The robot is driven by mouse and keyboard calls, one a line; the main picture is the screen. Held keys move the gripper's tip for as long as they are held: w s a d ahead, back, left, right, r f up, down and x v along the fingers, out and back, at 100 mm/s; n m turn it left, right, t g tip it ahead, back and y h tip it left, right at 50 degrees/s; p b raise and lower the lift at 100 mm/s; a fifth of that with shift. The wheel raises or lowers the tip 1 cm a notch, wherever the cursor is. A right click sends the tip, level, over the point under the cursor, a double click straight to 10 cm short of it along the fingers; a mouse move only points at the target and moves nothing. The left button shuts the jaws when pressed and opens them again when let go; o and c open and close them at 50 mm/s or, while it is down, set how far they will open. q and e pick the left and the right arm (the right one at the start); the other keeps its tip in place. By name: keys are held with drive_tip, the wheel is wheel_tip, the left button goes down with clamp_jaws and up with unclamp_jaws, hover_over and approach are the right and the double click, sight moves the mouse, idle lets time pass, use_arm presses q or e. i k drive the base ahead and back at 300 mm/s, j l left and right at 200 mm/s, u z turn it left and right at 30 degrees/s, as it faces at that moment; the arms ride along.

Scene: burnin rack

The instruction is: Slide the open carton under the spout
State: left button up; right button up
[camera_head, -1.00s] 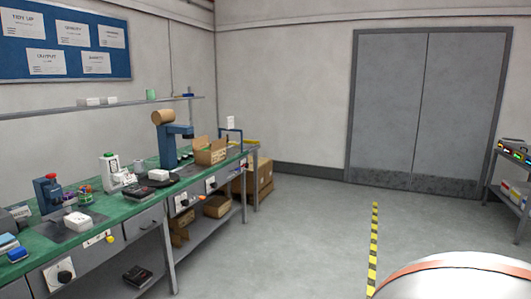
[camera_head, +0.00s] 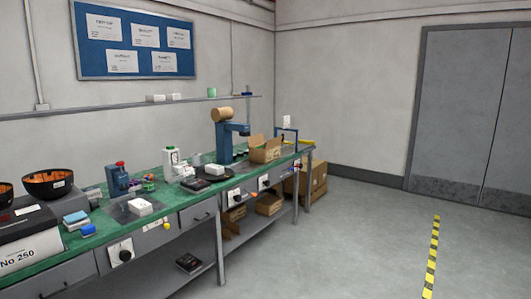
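The open carton (camera_head: 265,152) is a brown cardboard box with raised flaps. It stands on the green workbench (camera_head: 70,246) toward its far right end. Left of it rises a blue machine with a tan roll (camera_head: 221,115) on top and an arm reaching right (camera_head: 238,129), which may be the spout. The carton sits to the right of this machine, and from here I cannot tell whether any of it is below the arm. Neither of my grippers shows in the view.
White boxes, a white bottle (camera_head: 171,160) and a small blue press (camera_head: 117,180) stand along the bench. Black bowls (camera_head: 48,184) sit at the near left. Cartons (camera_head: 312,182) stand on the floor at the far end.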

sight(258, 154)
drive_tip(key=i+l+z, duration=0.25)
drive_tip(key=i, duration=0.25)
drive_tip(key=i+z, duration=0.25)
drive_tip(key=i, duration=0.3)
drive_tip(key=i+z, duration=0.15)
drive_tip(key=i, duration=2.05)
drive_tip(key=i+l+u, duration=0.1)
drive_tip(key=i, duration=0.65)
drive_tip(key=i+l+u, duration=0.15)
drive_tip(key=i+u, duration=0.3)
drive_tip(key=i+l+u, duration=0.3)
drive_tip(key=i+u, duration=0.2)
drive_tip(key=i+l+u, duration=0.3)
drive_tip(key=u, duration=0.15)
drive_tip(key=i+l+u, duration=0.25)
drive_tip(key=l+u, duration=0.2)
